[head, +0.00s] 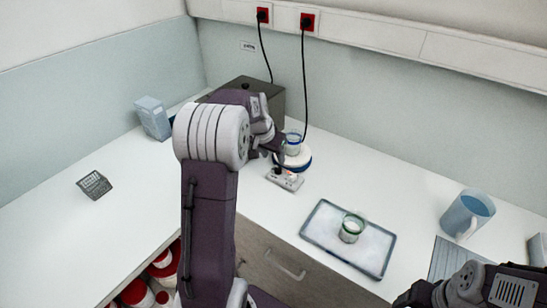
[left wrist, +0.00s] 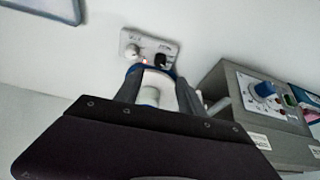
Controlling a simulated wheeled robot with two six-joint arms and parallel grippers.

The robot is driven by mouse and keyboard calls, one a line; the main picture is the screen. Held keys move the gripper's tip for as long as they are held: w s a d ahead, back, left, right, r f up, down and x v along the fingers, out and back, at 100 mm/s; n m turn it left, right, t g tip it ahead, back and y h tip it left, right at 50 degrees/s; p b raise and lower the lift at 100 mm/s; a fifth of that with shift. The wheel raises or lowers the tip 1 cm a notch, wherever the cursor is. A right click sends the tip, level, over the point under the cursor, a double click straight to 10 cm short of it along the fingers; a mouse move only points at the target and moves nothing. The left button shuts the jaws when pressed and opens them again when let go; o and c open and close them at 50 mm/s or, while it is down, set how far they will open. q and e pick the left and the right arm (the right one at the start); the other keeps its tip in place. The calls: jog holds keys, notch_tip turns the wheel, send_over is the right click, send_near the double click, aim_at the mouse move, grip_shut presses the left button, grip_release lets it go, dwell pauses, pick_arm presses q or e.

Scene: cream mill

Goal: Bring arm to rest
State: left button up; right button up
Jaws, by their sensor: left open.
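My left gripper (head: 277,152) is open in the head view, close to the stirrer plate, a small white and blue round-topped device (head: 303,162). A clear glass vessel (head: 293,140) stands on its top. The device's front panel (head: 286,179) has knobs; in the left wrist view the panel (left wrist: 148,46) shows a white knob, a dark knob and a small red light. I cannot tell whether the fingers touch the glass. My right arm's wrist end (head: 470,287) shows at the lower right corner; its fingertips are not clear.
A blue-grey tray (head: 318,222) holds a small glass of white cream (head: 351,228). A blue jug (head: 467,214) stands to the right. A grey box (head: 266,92), also in the left wrist view (left wrist: 232,98), stands behind my arm. The left counter is mostly clear.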

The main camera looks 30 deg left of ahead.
pick_arm(q)
jog(key=s+d+m, duration=0.3)
jog(key=s+d, duration=0.2)
jog(key=d, duration=0.7)
jog(key=s+d+f+n+g, duration=0.1)
jog(key=s+f, duration=0.3)
jog(key=s, duration=0.4)
jog(key=s+d+f+n+g, duration=0.2)
jog(key=s+f, duration=0.1)
jog(key=s, duration=0.6)
jog(key=shift+s+d+f, duration=0.15)
jog(key=shift+f, duration=0.2)
